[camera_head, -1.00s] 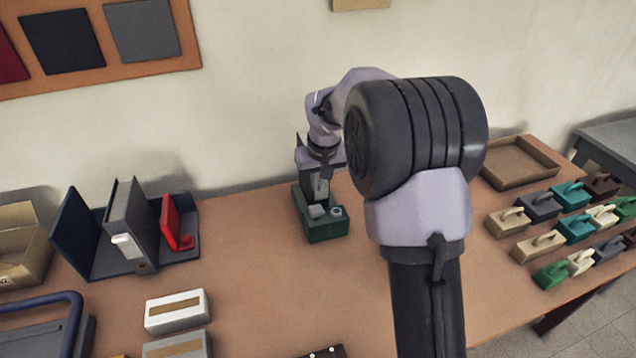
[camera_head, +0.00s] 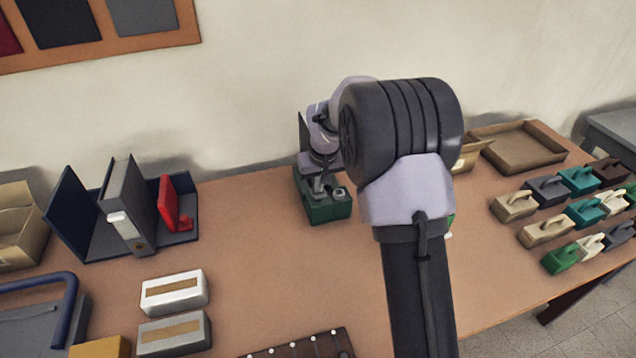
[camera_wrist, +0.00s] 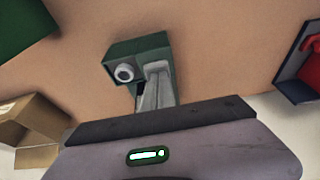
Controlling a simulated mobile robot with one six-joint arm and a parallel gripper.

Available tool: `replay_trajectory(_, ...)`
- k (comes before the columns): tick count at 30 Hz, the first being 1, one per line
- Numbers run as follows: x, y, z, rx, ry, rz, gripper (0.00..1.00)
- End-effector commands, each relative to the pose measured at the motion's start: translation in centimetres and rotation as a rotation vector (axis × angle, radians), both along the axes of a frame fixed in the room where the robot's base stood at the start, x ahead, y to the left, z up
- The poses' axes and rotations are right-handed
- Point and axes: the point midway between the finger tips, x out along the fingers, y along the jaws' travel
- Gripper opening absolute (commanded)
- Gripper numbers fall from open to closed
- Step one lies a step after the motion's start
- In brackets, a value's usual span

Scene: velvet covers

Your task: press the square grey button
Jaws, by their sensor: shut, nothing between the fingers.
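A dark green box (camera_head: 327,210) stands on the table near the wall, with a round grey knob (camera_head: 340,193) on its right side. My gripper (camera_head: 318,193) is shut and empty, its tips down over the box's left side, where the square grey button sits. The button is hidden behind the fingers now, and I cannot tell whether they touch it. In the wrist view the green box (camera_wrist: 134,47) shows the round knob (camera_wrist: 124,73) beside my shut fingers (camera_wrist: 158,68).
A dark blue folder stand (camera_head: 75,215) with a red object (camera_head: 169,203) is to the left. White (camera_head: 174,290) and grey (camera_head: 174,333) boxes lie in front. Several handled blocks (camera_head: 515,205) and a brown tray (camera_head: 525,165) are at the right. Table around the green box is clear.

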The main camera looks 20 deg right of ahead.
Motion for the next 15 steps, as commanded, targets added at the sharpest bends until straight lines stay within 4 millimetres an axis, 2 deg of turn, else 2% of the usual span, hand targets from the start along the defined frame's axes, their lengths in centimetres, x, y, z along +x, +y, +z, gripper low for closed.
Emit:
replay_trajectory(1,-0.1,0.0,-1.1,0.0,0.003,0.0,0.0)
replay_trajectory(4,-0.1,0.0,-2.1,0.001,0.003,0.0,0.0)
replay_trajectory(12,-0.2,0.0,-2.2,0.001,0.006,0.0,0.0)
replay_trajectory(15,-0.2,0.1,-1.6,0.001,0.007,0.0,0.0)
